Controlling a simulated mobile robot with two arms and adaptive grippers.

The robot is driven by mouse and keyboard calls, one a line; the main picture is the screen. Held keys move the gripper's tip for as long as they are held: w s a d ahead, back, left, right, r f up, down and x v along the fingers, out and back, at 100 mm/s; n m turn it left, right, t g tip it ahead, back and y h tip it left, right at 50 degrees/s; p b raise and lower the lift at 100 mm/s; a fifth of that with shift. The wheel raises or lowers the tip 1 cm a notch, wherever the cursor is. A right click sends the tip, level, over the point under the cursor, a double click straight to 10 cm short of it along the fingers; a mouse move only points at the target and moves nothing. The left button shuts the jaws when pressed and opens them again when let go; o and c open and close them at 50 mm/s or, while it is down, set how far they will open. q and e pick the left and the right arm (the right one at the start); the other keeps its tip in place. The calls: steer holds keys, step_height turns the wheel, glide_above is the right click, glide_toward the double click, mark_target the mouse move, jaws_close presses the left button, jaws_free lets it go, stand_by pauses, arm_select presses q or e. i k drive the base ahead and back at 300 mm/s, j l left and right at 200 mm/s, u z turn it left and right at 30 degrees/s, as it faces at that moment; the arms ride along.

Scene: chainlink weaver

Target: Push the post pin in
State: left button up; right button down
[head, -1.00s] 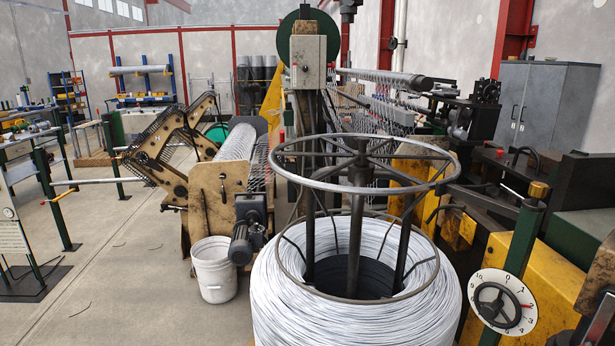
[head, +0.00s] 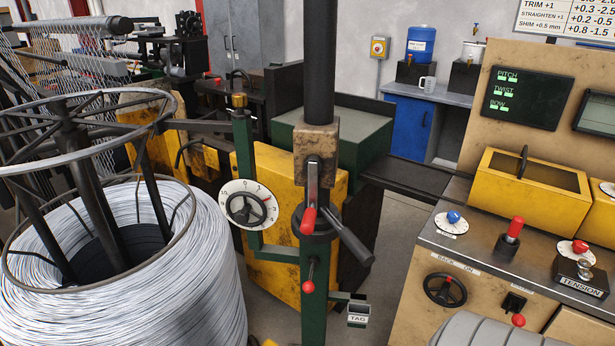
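A dark green post (head: 315,268) stands in the middle of the head view, with a black column rising from its top. A small red-knobbed pin (head: 308,287) is on the front of the post, below the black collar. How deep it sits I cannot tell. A bright metal lever with a red grip (head: 307,219) hangs above it. I cannot tell for certain which of the two is the post pin. A black handle (head: 352,243) sticks out to the lower right of the collar.
A large wire coil (head: 130,270) under a round frame fills the left. A white dial (head: 248,204) is left of the post. A small TAG holder (head: 358,316) juts out right of it. A control console (head: 455,255) with knobs and yellow boxes stands at the right.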

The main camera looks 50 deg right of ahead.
mark_target(309, 286)
steer(key=z, duration=1.5)
